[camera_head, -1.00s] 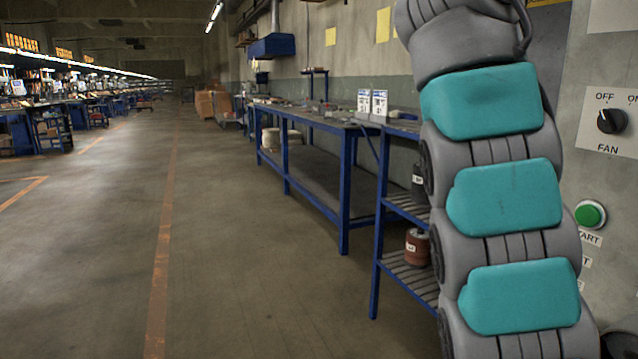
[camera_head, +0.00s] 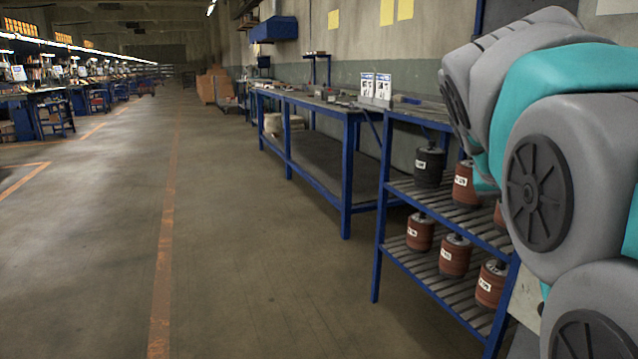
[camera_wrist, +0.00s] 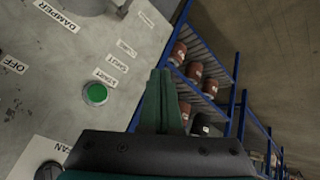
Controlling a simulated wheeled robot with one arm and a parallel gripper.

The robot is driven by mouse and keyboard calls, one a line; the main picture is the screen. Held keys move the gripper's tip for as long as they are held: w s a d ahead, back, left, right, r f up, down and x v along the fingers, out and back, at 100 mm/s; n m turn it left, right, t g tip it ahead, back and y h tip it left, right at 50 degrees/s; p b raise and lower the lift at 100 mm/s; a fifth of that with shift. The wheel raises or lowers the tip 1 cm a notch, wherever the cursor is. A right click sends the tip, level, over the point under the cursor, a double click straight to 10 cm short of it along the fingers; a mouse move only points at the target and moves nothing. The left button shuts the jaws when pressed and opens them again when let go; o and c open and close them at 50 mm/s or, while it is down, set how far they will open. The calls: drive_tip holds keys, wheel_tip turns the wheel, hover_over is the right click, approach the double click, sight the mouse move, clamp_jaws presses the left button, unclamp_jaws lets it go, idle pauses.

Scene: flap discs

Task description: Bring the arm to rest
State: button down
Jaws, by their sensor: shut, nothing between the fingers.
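My gripper (camera_wrist: 158,100) shows in the wrist view, its two green fingers side by side and shut with nothing between them. It hangs in front of a grey control panel (camera_wrist: 62,85) on its left and a blue rack on its right. I cannot tell how far the fingers are from the panel. In the head view my grey and teal arm (camera_head: 565,150) fills the right side, folded and partly covering the rack. The gripper itself is out of the head view.
The blue rack (camera_head: 446,215) holds several brown flap-disc stacks (camera_head: 455,256) and a black one (camera_head: 429,167). A long blue bench (camera_head: 347,180) stands beyond. The panel has a green button (camera_wrist: 95,94) and a knob (camera_wrist: 48,171). The floor at left is clear.

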drive_tip(key=s+a+f+n+g+y, duration=0.1)
drive_tip(key=s+a+f+g+y, duration=0.1)
drive_tip(key=s+a+f, duration=0.3)
drive_tip(key=s+a+f+n+g+y, duration=0.2)
drive_tip(key=s+a+f, duration=0.3)
drive_tip(key=s+f, duration=0.8)
drive_tip(key=s+a+f+n+g+y, duration=0.2)
drive_tip(key=s+a+f, duration=0.4)
drive_tip(key=s+f, duration=0.3)
drive_tip(key=shift+s+f, duration=0.3)
drive_tip(key=shift+s, duration=0.15)
